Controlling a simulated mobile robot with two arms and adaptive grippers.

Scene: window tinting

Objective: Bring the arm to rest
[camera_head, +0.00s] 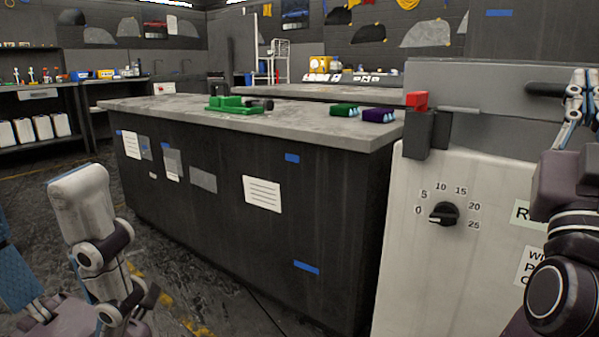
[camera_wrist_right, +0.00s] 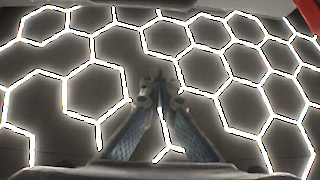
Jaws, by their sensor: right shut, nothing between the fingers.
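My right gripper (camera_head: 580,92) is raised at the right edge of the head view, in front of the grey top part of a machine. In the right wrist view its blue fingers meet at the tips (camera_wrist_right: 160,80), shut and empty. Only bright hexagonal lights (camera_wrist_right: 95,85) overhead show behind it. Part of my left arm (camera_head: 78,195) shows at the lower left of the head view, beside the dark counter. Its blue and white parts are cut by the picture's edges, so I cannot tell the left jaws' state.
A white machine (camera_head: 400,270) with a dial (camera_head: 444,213) and a red switch (camera_head: 417,100) stands at right. A black counter (camera_head: 230,240) fills the middle, bearing a green tool (camera_head: 232,104), a green block (camera_head: 345,109) and a purple block (camera_head: 378,115). Floor shows at left.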

